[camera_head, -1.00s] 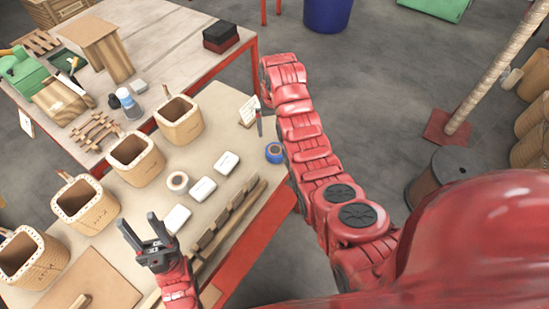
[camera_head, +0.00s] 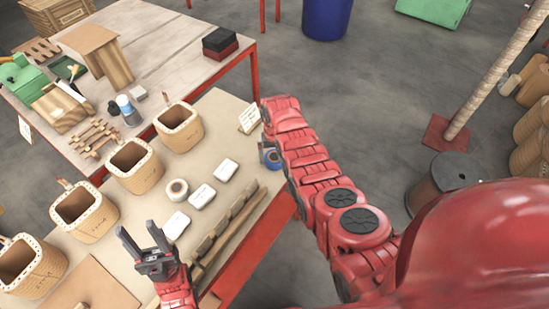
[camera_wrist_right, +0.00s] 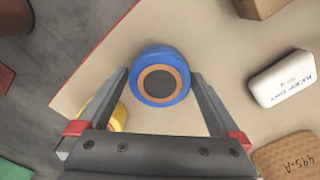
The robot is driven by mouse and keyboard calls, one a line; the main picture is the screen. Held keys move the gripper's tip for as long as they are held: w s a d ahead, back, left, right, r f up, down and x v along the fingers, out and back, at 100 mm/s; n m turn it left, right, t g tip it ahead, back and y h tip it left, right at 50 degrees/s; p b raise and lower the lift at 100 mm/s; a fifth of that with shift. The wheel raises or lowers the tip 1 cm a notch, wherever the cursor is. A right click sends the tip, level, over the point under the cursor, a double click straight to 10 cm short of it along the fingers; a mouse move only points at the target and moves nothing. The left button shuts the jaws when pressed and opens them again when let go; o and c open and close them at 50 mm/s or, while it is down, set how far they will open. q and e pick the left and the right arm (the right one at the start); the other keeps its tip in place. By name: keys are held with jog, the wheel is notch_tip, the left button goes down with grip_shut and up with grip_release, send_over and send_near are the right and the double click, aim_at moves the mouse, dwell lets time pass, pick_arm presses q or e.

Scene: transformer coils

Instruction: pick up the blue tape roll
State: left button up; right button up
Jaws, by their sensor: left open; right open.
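The blue tape roll (camera_head: 270,157) lies at the right edge of the near table, partly hidden by my right arm in the head view. In the right wrist view the blue tape roll (camera_wrist_right: 160,77) lies flat, with a brown core and dark centre. My right gripper (camera_wrist_right: 160,80) is open, with one finger on each side of the roll and the roll between the tips; I cannot tell whether they touch it. My right gripper is hidden behind its arm in the head view. My left gripper (camera_head: 143,238) is open and empty above the table's near part.
White blocks (camera_head: 201,196) and a whitish tape roll (camera_head: 177,188) lie left of the blue roll. Several wooden coil boxes (camera_head: 133,165) stand further left. A small card (camera_head: 249,117) stands behind the roll. Something yellow (camera_wrist_right: 116,117) shows beside the left finger in the wrist view.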

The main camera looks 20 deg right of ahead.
jog(key=shift+f, duration=0.2)
jog(key=shift+c, duration=0.2)
jog(key=c, duration=1.1)
jog(key=shift+c, duration=0.2)
jog(key=shift+r, duration=0.2)
